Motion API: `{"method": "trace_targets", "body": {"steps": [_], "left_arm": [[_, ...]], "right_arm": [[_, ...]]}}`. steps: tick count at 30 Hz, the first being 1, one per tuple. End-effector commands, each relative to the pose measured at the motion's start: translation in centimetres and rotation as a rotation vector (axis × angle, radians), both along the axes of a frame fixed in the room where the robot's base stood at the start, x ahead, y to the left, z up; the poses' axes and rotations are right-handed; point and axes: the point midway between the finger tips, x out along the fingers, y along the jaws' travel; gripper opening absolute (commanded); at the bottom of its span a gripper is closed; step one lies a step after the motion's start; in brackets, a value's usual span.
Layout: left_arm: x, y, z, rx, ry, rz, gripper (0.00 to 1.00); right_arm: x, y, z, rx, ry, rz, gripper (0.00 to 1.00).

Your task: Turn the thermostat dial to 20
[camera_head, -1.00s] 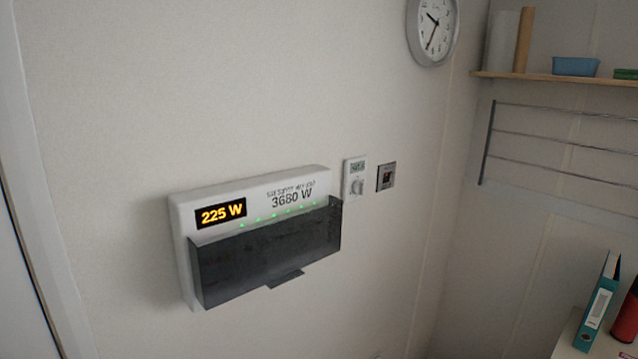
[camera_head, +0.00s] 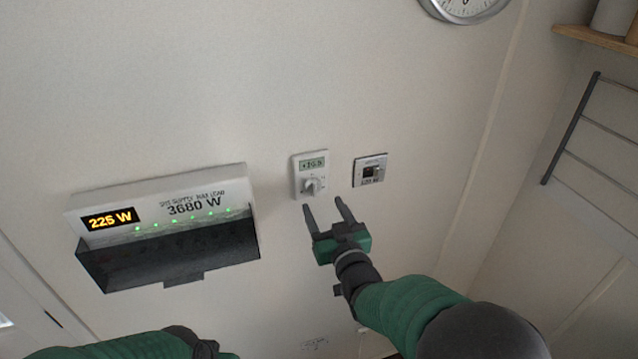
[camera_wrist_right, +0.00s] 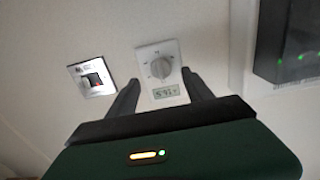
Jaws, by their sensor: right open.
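The thermostat (camera_head: 309,165) is a small white wall unit with a grey display above a round dial (camera_head: 313,186). The display digits are too blurred to read surely. In the right wrist view the thermostat (camera_wrist_right: 170,92) appears upside down, with its dial (camera_wrist_right: 160,68) between and beyond the two fingers. My right gripper (camera_head: 324,203) is open and empty, just below the dial in the head view, its fingers pointing up at it; I see no contact. The dial's exact setting is not clear. My left arm shows only in part at the bottom left, its fingers not visible.
A switch plate (camera_head: 370,170) is right of the thermostat. A supply box (camera_head: 160,195) reading 225 W and 3680 W, with a dark open cover (camera_head: 170,258), is at left. A clock (camera_head: 465,8), shelf (camera_head: 600,38) and rack (camera_head: 570,130) are upper right. The wall above the thermostat is bare.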

Motion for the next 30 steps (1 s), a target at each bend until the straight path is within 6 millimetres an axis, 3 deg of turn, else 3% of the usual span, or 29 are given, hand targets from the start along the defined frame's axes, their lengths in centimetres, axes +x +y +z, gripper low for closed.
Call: {"method": "trace_targets", "body": {"steps": [3,9,19,30], "left_arm": [[0.0,0.0,1.8,0.000,0.000,0.000,0.36],[0.0,0.0,2.8,0.000,0.000,-0.001,0.36],[0.0,0.0,2.8,0.000,0.000,-0.001,0.36],[0.0,0.0,2.8,0.000,0.000,-0.001,0.36]], "right_arm": [[2.8,0.6,0.4,-0.001,0.002,-0.001,0.59],[5.9,1.3,0.1,0.003,0.002,-0.001,0.59],[6.5,1.2,-0.1,0.006,0.002,-0.001,0.59],[6.5,1.2,-0.1,0.006,0.002,-0.003,0.11]]}}
